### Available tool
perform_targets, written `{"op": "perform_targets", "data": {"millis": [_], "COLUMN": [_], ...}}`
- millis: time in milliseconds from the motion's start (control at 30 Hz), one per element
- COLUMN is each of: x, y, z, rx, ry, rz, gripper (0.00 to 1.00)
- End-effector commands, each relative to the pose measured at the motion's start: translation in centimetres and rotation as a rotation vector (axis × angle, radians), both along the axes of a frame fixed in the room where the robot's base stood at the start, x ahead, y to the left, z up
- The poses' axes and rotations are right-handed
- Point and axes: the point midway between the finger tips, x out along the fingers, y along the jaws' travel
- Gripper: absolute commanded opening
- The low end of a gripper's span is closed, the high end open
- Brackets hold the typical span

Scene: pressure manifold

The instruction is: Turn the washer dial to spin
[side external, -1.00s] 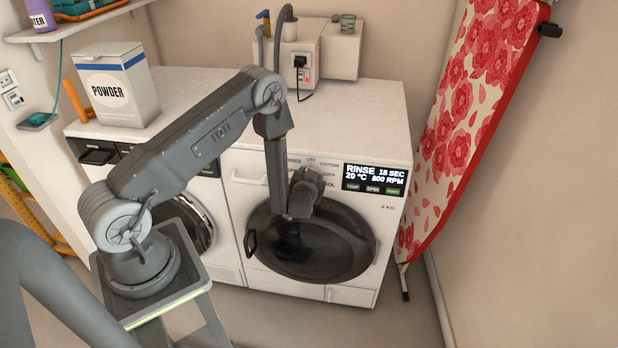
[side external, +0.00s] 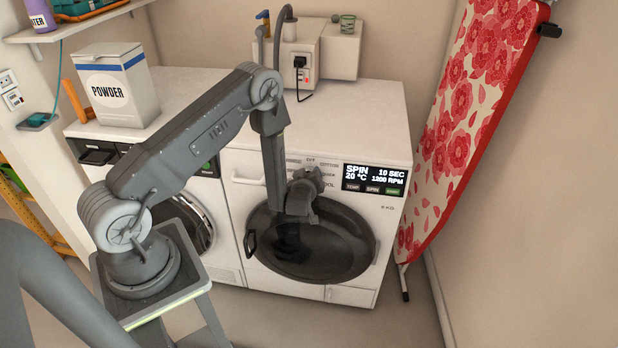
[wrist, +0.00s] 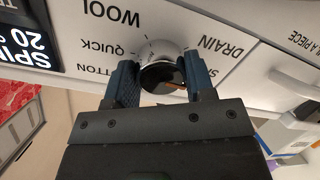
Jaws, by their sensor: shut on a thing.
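The washer dial (wrist: 163,58) is a round silver knob with a dark face, seen in the wrist view between my gripper's blue fingers. My gripper (wrist: 160,82) is shut on it, one finger on each side. In the side external view my gripper (side external: 306,182) is at the washer's (side external: 362,137) control panel and hides the dial. The washer display (side external: 375,180) reads SPIN, 20 °C, 10 SEC and 1200 RPM. Labels WOOL, QUICK and DRAIN surround the dial in the wrist view. The dial's pointer is hard to make out.
The washer's dark round door (side external: 325,245) is below my gripper. A second machine with a powder box (side external: 118,88) on top stands to the left. A red floral ironing board (side external: 470,120) leans at the right.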

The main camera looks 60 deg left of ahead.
Motion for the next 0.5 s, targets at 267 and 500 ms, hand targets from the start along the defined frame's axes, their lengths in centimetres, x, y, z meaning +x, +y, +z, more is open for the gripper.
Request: {"op": "perform_targets", "data": {"millis": [267, 500], "x": [0.03, 0.03], "y": [0.04, 0.04], "z": [0.09, 0.09], "rx": [-0.047, -0.055], "ry": [-0.050, -0.058], "rz": [0.017, 0.020], "gripper": [0.26, 0.26]}}
